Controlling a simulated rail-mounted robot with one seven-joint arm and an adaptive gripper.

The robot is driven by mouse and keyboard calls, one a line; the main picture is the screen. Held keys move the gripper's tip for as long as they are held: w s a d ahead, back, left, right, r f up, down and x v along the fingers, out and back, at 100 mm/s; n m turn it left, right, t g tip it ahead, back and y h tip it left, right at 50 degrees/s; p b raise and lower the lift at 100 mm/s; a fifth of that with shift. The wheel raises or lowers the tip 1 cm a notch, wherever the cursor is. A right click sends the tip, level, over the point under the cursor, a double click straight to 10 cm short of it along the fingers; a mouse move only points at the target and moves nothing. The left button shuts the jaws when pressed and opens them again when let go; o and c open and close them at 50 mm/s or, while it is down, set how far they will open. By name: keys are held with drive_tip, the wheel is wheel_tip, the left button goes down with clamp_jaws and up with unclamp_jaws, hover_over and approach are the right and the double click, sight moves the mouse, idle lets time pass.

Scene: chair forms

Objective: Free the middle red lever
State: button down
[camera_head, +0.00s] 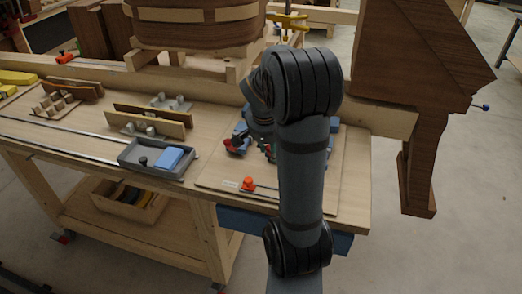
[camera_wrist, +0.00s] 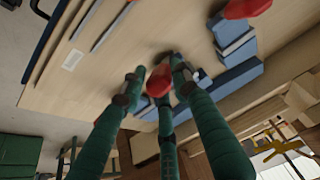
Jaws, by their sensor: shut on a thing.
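In the wrist view, my gripper (camera_wrist: 157,79) has its green fingers closed around a red lever (camera_wrist: 159,82), with a fingertip on each side. Blue blocks (camera_wrist: 150,108) sit beside this lever. A second red lever (camera_wrist: 246,8) shows at the top right, apart from the fingers and above other blue blocks (camera_wrist: 233,45). In the head view, my arm hides most of the gripper and the held lever. A red lever (camera_head: 234,149) shows left of the arm. I cannot tell from the frames which one is the middle lever.
The levers are on a wooden board (camera_head: 215,178) on the workbench. A grey tray (camera_head: 133,152) with a blue block (camera_head: 169,158) and wooden forms (camera_head: 150,122) lie to the left. A brown wooden structure (camera_head: 420,50) stands right.

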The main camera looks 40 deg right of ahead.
drive_tip(key=shift+s+a+f, duration=0.3)
drive_tip(key=shift+a+f, duration=0.05)
drive_tip(key=shift+a, duration=0.05)
drive_tip(key=c, duration=1.4)
unclamp_jaws()
drive_tip(key=shift+w, duration=0.1)
drive_tip(key=shift+d, duration=0.15)
drive_tip(key=shift+r, duration=0.15)
drive_tip(key=shift+r, duration=0.3)
drive_tip(key=v, duration=1.1)
